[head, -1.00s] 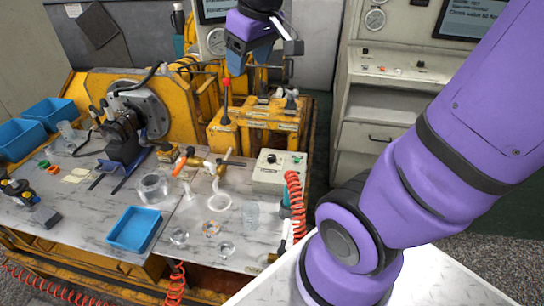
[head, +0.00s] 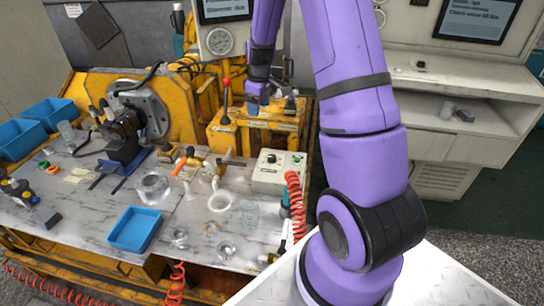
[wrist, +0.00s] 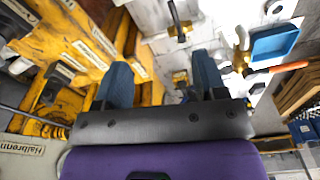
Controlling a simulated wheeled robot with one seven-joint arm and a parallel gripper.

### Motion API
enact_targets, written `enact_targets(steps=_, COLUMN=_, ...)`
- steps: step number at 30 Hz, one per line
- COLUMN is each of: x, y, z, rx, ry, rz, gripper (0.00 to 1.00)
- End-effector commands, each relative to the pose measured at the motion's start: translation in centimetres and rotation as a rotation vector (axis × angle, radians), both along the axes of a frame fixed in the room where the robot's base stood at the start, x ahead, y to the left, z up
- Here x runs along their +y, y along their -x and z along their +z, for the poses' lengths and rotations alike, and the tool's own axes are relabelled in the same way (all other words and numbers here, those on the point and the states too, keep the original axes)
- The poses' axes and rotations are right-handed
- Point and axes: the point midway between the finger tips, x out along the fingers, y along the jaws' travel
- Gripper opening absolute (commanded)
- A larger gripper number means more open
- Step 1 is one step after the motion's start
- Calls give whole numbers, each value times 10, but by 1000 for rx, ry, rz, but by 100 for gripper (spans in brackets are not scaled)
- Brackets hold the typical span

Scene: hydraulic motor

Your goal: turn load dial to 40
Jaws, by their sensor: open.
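A small grey control box (head: 277,172) stands at the right end of the bench in the head view. It has a black knob (head: 271,157) and a green button on top. Which control is the load dial, and its reading, are too small to tell. My gripper (head: 257,104) is over the yellow valve block (head: 243,138), behind and left of the box. In the wrist view my gripper (wrist: 162,78) is open with nothing between its two blue fingers. Yellow metal with name labels lies to its left there. I cannot make out the control box in the wrist view.
A red-tipped lever (head: 226,95) rises left of my gripper. A coiled orange hose (head: 296,205) hangs at the box's right. Glassware, orange-handled tools and a blue tray (head: 134,230) cover the bench. A round gauge (head: 220,41) and screens are behind.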

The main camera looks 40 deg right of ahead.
Motion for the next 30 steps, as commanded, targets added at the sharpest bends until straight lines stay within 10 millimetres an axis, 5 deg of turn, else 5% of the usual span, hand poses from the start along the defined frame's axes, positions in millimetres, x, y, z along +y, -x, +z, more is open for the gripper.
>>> enact_targets(steps=3, x=-22, y=-5, z=-48, rx=36, ry=-3, rz=35, gripper=65)
enact_targets(steps=9, x=-51, y=-6, z=-112, rx=78, ry=-7, rz=91, gripper=65)
enact_targets(steps=23, x=-65, y=-2, z=-167, rx=100, ry=-11, rz=126, gripper=65)
enact_targets(steps=30, x=-63, y=0, z=-209, rx=102, ry=-12, rz=126, gripper=65)
